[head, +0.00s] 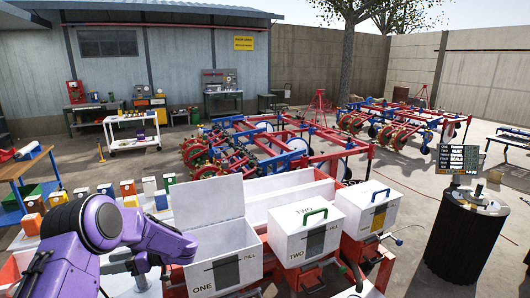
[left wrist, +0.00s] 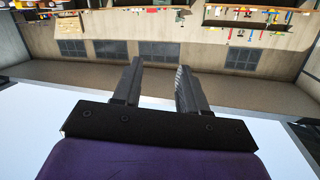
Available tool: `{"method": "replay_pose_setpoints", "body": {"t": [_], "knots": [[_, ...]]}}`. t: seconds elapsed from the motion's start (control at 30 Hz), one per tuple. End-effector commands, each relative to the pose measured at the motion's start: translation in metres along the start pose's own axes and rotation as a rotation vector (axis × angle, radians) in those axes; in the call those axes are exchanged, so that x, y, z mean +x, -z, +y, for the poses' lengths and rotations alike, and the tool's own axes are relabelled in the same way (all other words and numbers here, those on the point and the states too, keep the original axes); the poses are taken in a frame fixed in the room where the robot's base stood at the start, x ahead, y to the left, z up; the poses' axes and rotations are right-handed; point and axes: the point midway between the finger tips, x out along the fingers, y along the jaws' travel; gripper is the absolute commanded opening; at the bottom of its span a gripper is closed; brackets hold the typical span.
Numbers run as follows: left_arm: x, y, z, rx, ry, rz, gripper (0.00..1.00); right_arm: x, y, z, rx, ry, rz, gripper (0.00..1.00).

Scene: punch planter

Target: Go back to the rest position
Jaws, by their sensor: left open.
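My left arm is purple and comes in from the lower left in the head view. Its dark left gripper (head: 128,264) is beside the left side of the open white box marked ONE FILL (head: 222,256). In the left wrist view the left gripper (left wrist: 158,68) has its two dark fingers apart with nothing between them. My right gripper is not in view.
The white box marked TWO (head: 307,237) has a green handle and a shut lid. Another white box (head: 366,208) with a blue handle stands to its right. A black round stand (head: 463,240) is at the right. Red planter machines (head: 270,143) stand behind.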

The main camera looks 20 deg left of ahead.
Motion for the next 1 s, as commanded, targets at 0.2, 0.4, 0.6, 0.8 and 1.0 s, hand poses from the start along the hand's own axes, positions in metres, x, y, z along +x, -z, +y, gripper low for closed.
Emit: {"method": "replay_pose_setpoints", "body": {"t": [0.2, 0.4, 0.6, 0.8, 1.0], "knots": [[-0.060, -0.156, 0.011, 0.143, -0.723, 0.162, 0.42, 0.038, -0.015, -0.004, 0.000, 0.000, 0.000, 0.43], [-0.094, -0.287, -0.051, 0.374, -1.125, -0.055, 0.42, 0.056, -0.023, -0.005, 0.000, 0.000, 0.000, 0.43], [-0.096, -0.385, -0.159, 0.662, -1.275, -0.380, 0.42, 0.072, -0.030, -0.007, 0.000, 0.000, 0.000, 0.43], [-0.083, -0.419, -0.237, 0.846, -1.256, -0.594, 0.42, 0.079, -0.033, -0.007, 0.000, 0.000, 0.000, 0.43], [-0.080, -0.421, -0.251, 0.874, -1.244, -0.632, 0.42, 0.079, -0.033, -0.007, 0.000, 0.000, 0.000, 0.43]]}}
